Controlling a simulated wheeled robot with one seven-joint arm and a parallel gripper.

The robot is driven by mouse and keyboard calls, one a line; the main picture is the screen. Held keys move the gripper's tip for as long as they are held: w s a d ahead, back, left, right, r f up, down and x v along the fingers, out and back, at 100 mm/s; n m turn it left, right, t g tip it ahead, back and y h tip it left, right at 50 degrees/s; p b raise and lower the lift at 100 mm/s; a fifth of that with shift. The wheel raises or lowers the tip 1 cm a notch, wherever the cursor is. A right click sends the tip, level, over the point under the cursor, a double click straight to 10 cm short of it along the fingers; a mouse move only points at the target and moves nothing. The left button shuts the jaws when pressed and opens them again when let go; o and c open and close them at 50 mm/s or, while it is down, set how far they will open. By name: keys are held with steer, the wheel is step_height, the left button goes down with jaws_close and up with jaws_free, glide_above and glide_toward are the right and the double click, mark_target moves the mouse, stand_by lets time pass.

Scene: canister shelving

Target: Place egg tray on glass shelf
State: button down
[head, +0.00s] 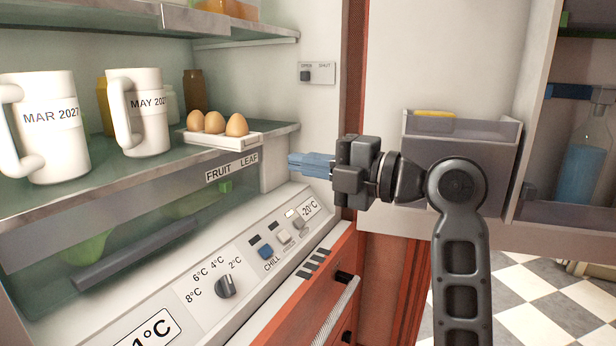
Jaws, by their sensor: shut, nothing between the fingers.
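The egg tray (220,139) is white and holds three brown eggs (214,123). It sits on the right end of the glass shelf (160,168), near the shelf's front edge. My gripper (292,164) has blue fingers, closed together with nothing between them. In the picture it is to the right of the egg tray and a little lower, apart from it and pointing left. The tray's underside and far side are hidden.
Two white mugs, marked MAR 2027 (58,140) and MAY 2027 (148,138), stand left of the tray. An upper shelf (240,33) hangs above. A control panel (250,270) lies below. The open door with a grey bin (460,150) is at right.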

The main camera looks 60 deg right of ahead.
steer(key=b, duration=0.1)
steer(key=p, duration=0.2)
glide_toward(243, 148)
steer(key=w+a, duration=0.3)
steer(key=w, duration=0.1)
steer(key=shift+w+d+r, duration=0.1)
steer(key=shift+w+d, duration=0.85)
steer(key=shift+w, duration=0.05)
steer(key=shift+w+d+p, duration=0.25)
steer(key=shift+w+p, duration=0.05)
